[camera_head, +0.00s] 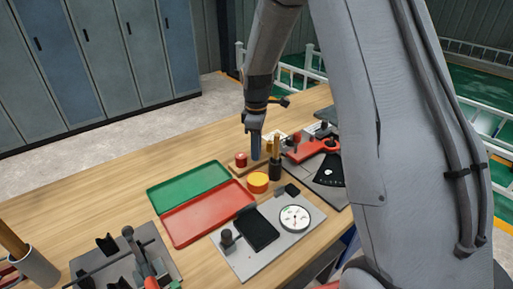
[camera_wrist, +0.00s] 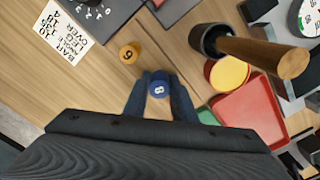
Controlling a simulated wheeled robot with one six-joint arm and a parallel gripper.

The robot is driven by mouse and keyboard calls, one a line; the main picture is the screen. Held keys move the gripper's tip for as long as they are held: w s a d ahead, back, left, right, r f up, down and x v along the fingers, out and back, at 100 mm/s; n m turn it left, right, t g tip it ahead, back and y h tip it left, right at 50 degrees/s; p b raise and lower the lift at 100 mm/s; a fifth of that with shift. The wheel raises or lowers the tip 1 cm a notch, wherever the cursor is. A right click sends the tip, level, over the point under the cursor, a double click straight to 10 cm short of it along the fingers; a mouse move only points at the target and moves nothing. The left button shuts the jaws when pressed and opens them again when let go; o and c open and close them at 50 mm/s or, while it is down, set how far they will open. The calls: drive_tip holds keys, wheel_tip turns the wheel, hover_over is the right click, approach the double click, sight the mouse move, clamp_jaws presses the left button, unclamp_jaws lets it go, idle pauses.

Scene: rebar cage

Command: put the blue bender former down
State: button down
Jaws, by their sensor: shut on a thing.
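The blue bender former (camera_wrist: 159,88), a small round piece marked 8, sits between my fingers in the wrist view. My gripper (camera_wrist: 158,98) is shut on it. In the head view my gripper (camera_head: 255,156) points down over a small wooden board (camera_head: 236,170) at the back of the bench. The former itself cannot be made out there, and its clearance above the wood cannot be told. A red former (camera_head: 241,160) stands on the board just left of my fingers.
A dark cup with a wooden handle (camera_head: 275,169) and a yellow disc (camera_head: 258,182) stand close by on the right and front. Green (camera_head: 188,188) and red (camera_head: 207,212) trays lie to the left. Red-handled tool (camera_head: 318,149) lies right. A printed card (camera_wrist: 65,32) lies nearby.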

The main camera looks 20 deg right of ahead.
drive_tip(key=c, duration=1.5)
unclamp_jaws()
drive_tip(key=shift+f, duration=0.1)
drive_tip(key=shift+o, duration=0.2)
wheel_tip(320, 180, up, 12)
drive_tip(key=b, duration=0.3)
